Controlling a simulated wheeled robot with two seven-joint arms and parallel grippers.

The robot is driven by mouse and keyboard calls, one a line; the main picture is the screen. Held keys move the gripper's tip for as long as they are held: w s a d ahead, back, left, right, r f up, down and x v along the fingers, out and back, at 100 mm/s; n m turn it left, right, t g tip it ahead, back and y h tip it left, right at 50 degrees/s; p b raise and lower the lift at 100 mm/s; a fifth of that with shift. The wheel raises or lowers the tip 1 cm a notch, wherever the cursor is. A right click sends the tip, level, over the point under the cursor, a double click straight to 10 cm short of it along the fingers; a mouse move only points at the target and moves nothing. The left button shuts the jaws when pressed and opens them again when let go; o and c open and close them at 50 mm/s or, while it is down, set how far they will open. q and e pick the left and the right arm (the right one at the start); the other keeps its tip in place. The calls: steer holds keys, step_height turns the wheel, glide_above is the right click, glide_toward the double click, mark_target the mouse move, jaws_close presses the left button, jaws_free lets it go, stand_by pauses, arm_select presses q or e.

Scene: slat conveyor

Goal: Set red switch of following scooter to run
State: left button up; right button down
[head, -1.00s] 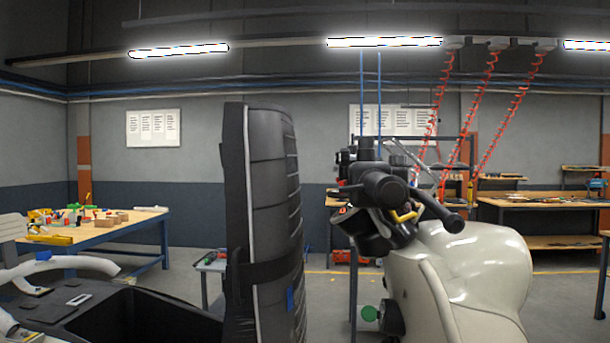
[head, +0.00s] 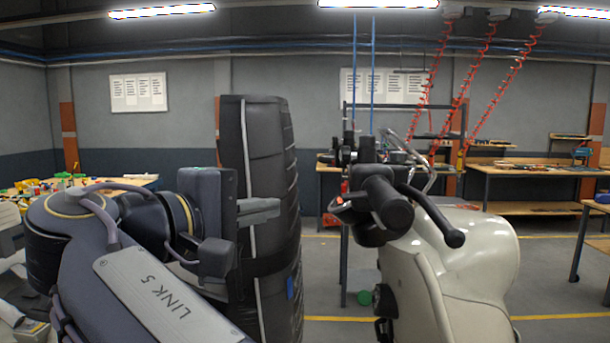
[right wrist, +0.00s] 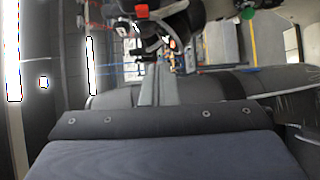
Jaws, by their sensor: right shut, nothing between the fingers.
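The cream scooter (head: 455,265) stands right of centre in the head view, with black handlebar grips (head: 388,203) on top. A small red part (head: 338,206), probably the red switch, shows at the left side of the handlebar; its setting is too small to tell. My right gripper (head: 276,208) is shut and empty. Its fingers point right, toward the handlebar, with a clear gap in the picture. In the right wrist view the closed fingers (right wrist: 155,80) point up the picture toward the dark handlebar (right wrist: 165,18). My left gripper is out of view.
A tall black ribbed upright (head: 268,165) stands just behind my right gripper, left of the scooter. A table with coloured parts (head: 62,182) is at the back left. Workbenches (head: 530,175) stand at the back right.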

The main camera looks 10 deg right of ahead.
mark_target(345, 189)
steer(key=shift+m+t+h, duration=0.3)
steer(key=s+a+r, duration=0.2)
steer(key=shift+s+a+r, duration=0.1)
steer(key=shift+a, duration=0.3)
steer(key=shift+d, duration=0.15)
steer(key=w+d+p, duration=0.1)
steer(key=w+d, duration=0.2)
steer(key=d, duration=0.7)
steer(key=shift+w+d, duration=0.4)
